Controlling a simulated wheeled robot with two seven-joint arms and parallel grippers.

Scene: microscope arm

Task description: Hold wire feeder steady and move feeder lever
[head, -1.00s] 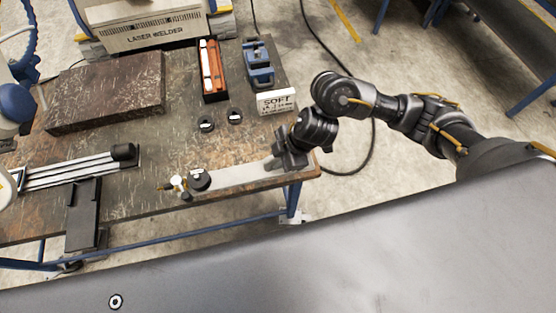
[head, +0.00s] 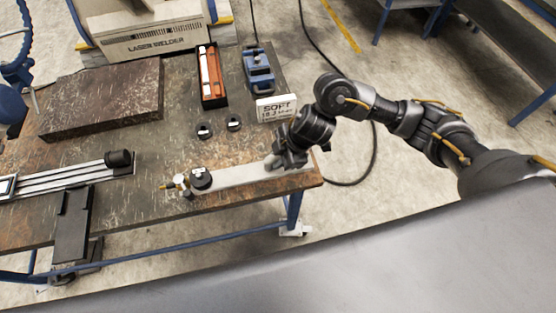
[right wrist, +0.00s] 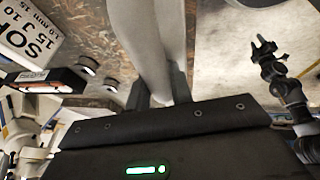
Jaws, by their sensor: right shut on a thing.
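A pale grey bar (head: 240,176) lies along the table's front right edge. A black round knob (head: 201,178) and a small brass and white fitting (head: 180,182) sit at its left end. I cannot tell which part is the feeder body and which the lever. My right gripper (head: 285,161) is at the bar's right part, coming from the right. In the right wrist view its two dark fingers (right wrist: 157,90) are on either side of the bar (right wrist: 152,40), shut on it. A dark arm end, apparently my left gripper (right wrist: 267,50), shows at right there; its opening is unclear.
A box marked SOFT (head: 276,108), a blue device (head: 259,70) and an orange-lined tray (head: 212,76) stand behind. A dark block (head: 102,97), a railed slide (head: 75,177) and the laser welder (head: 145,30) are left and back.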

